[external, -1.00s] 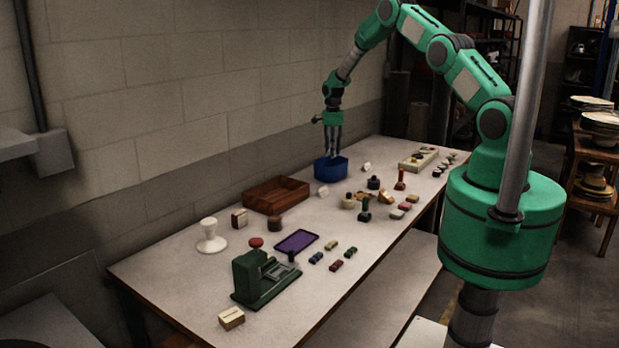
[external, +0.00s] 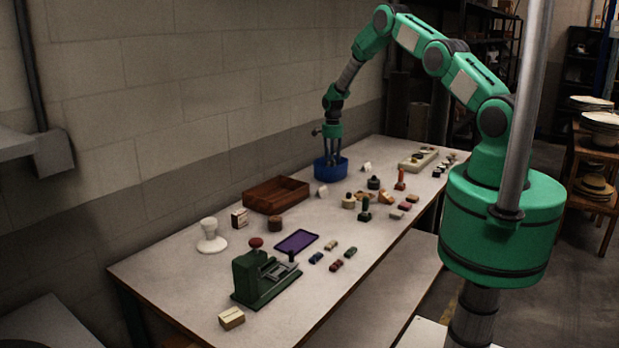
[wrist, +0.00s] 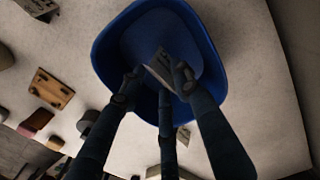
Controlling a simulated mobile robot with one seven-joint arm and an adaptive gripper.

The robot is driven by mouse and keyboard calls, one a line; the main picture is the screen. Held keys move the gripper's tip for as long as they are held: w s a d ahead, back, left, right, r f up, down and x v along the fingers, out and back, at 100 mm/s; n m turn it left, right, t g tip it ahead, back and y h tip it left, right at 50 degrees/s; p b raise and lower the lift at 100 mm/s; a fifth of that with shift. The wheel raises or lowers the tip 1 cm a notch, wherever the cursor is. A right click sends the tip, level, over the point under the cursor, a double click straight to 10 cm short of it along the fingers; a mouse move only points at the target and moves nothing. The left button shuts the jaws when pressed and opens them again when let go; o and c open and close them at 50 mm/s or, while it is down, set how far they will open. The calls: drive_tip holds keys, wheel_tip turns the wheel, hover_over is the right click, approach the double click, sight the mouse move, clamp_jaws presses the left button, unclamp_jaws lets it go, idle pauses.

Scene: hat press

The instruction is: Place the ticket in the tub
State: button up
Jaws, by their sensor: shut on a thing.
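The blue tub (external: 331,172) stands on the table near the wall, beyond the wooden tray. It also fills the upper middle of the wrist view (wrist: 112,52). My gripper (external: 333,160) points down with its fingertips at the tub's opening, the lower ends hidden by the tub wall. In the wrist view my gripper (wrist: 160,82) is shut on the ticket (wrist: 160,67), a small pale grey piece with dark marks. The ticket is held tilted over the tub's inside. I cannot tell whether it touches the tub floor. The ticket is hidden in the external view.
An open wooden tray (external: 275,195) lies in front of the tub.

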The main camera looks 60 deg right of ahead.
drive_tip(key=shift+f, duration=0.1)
drive_tip(key=shift+f, duration=2)
drive_tip(key=o, duration=0.7)
drive_tip(key=shift+r, duration=0.1)
drive_tip(key=shift+w+r+b, duration=0.1)
drive_tip(key=shift+r+b, duration=0.3)
drive_tip(key=shift+r, duration=5.55)
drive_tip(key=shift+r, duration=0.1)
